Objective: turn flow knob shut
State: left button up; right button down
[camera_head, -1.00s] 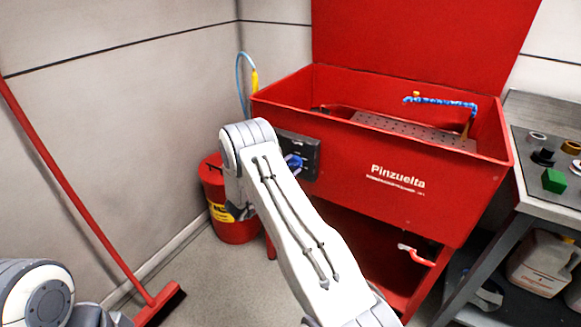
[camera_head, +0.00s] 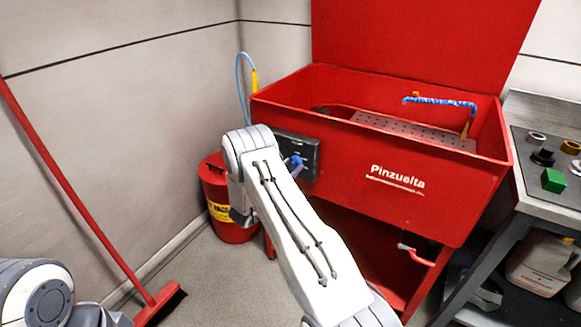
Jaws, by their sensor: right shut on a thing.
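The blue flow knob (camera_head: 295,162) sits on a dark panel (camera_head: 312,153) at the left of the red wash tank's front. My right arm reaches up from the bottom, and its pale wrist links cover the knob's left side. My right gripper (camera_head: 289,167) is at the knob and shut on it; its fingers are mostly hidden behind my arm. The knob's exact angle is hard to tell. Of my left arm, only grey links show at the bottom left; its gripper is out of view.
The red tank (camera_head: 440,188) has its lid raised and a blue hose (camera_head: 440,101) inside. A red bucket (camera_head: 232,231) stands below left, a red broom (camera_head: 85,215) leans at the left wall. A metal bench (camera_head: 550,206) with small parts stands at right.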

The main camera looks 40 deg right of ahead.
jog(key=shift+n, duration=1.4)
jog(key=shift+c, duration=1.4)
grip_release()
jog(key=shift+a, duration=0.1)
jog(key=v, duration=1)
jog(key=shift+s+f, duration=0.2)
jog(key=shift+a, duration=0.1)
